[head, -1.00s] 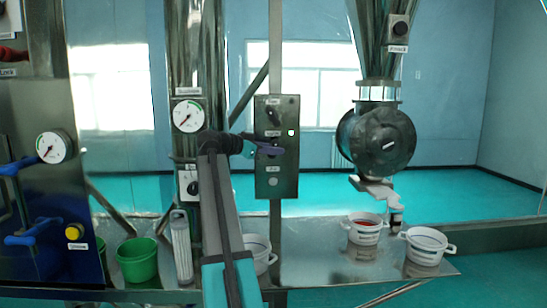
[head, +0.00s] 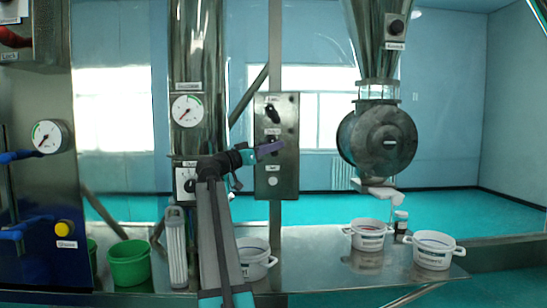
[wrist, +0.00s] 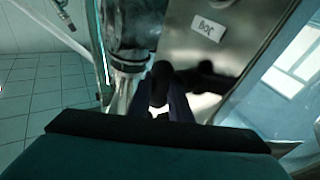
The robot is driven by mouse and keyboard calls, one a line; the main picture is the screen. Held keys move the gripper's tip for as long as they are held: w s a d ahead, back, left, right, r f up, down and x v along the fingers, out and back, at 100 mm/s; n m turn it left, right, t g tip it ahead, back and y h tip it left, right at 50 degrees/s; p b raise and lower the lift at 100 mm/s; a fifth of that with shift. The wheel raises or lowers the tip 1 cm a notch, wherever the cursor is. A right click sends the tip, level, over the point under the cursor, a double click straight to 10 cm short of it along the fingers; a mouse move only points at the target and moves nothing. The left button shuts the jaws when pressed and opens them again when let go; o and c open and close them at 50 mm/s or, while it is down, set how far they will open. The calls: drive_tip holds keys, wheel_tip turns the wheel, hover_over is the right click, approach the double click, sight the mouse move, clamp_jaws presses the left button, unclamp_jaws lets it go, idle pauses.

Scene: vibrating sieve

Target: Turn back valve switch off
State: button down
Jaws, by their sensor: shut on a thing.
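A grey upright control panel (head: 287,182) stands behind the counter, with an upper dark rotary switch (head: 272,114), a middle switch and a pale round button (head: 273,181). The small labels are too blurred to read surely. My gripper (head: 277,147) is at the middle of the panel, its purple fingers tilted slightly up to the right. It is shut on the middle switch, which the fingers mostly hide. In the wrist view, the dark fingers (wrist: 164,88) reach toward the panel face (wrist: 180,30), below a white label (wrist: 208,29). The switch's exact angle cannot be told.
A steel column with a pressure gauge (head: 187,111) stands just left of the panel. A round grey valve housing (head: 377,142) hangs to the right. Green (head: 130,263) and white buckets (head: 433,250) stand on the steel counter. Open air lies between panel and housing.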

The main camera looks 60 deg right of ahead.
drive_tip(key=shift+f+n+h+b, duration=0.15)
drive_tip(key=shift+n+h+b, duration=0.9)
drive_tip(key=shift+b, duration=1.25)
drive_tip(key=shift+w+n+t+h+b, duration=0.1)
drive_tip(key=shift+n+t+h+b, duration=0.3)
drive_tip(key=shift+b, duration=0.55)
drive_tip(key=shift+r+n+h+b, duration=0.3)
drive_tip(key=shift+n+h+b, duration=0.05)
drive_tip(key=shift+b, duration=0.05)
drive_tip(key=c, duration=1.9)
unclamp_jaws()
drive_tip(key=shift+f, duration=0.15)
drive_tip(key=shift+a+f, duration=0.2)
drive_tip(key=shift+a, duration=0.15)
drive_tip(key=b+v, duration=0.1)
drive_tip(key=v, duration=1.2)
drive_tip(key=shift+w, duration=0.1)
